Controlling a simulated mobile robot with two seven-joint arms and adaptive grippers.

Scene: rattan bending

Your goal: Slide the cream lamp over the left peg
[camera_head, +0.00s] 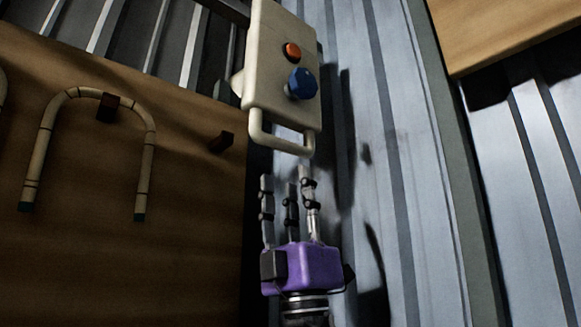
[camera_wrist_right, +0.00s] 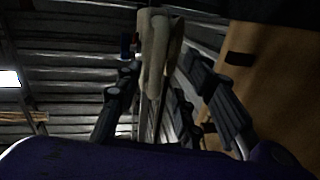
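I see nothing that is plainly a lamp. A cream box (camera_head: 268,75) with an orange button, a blue knob and a loop handle (camera_head: 282,138) is at top centre in the head view. My purple right gripper (camera_head: 286,178) is below the handle, its fingers extended, apart and empty. In the right wrist view a cream part (camera_wrist_right: 153,50) shows beyond and between the spread fingers. A dark left peg (camera_head: 107,106) on the wooden board has a pale bent rattan hoop around its top. A second dark peg (camera_head: 221,142) is bare. My left gripper is not in view.
The wooden board (camera_head: 90,265) fills the left side, and part of another pale piece is cut off at its left edge. Ribbed metal (camera_head: 385,160) runs down the middle. A wooden surface (camera_head: 515,30) is at upper right. The space right of my gripper looks free.

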